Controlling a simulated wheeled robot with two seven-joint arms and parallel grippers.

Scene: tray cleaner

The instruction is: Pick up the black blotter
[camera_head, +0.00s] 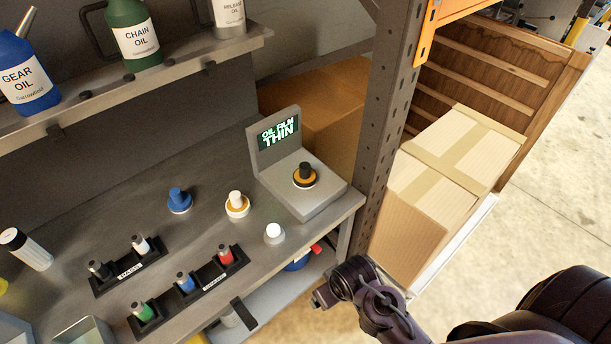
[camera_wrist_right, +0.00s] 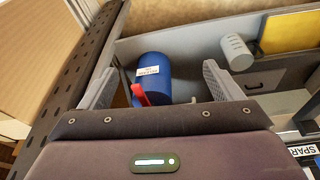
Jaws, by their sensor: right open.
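A knob with a black top and a yellow-orange ring (camera_head: 305,175) stands on the grey tester whose screen reads "OIL FILM THIN" (camera_head: 279,134). A small black-topped piece (camera_head: 98,269) stands in the left rack, beside a white-topped one (camera_head: 141,245). I cannot tell which of these is the blotter. My right gripper (camera_head: 319,297) is beyond the bench's front edge, below and right of the tester, apart from both pieces. In the right wrist view, its two fingers (camera_wrist_right: 158,72) are spread with nothing between them. My left gripper is out of view.
A second rack (camera_head: 188,295) holds green, blue and red pieces. Blue (camera_head: 179,200), orange-white (camera_head: 237,205) and white (camera_head: 274,233) knobs stand on the bench. A rack post (camera_head: 389,110) rises right of the tester. A blue canister (camera_wrist_right: 153,75) lies below the bench.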

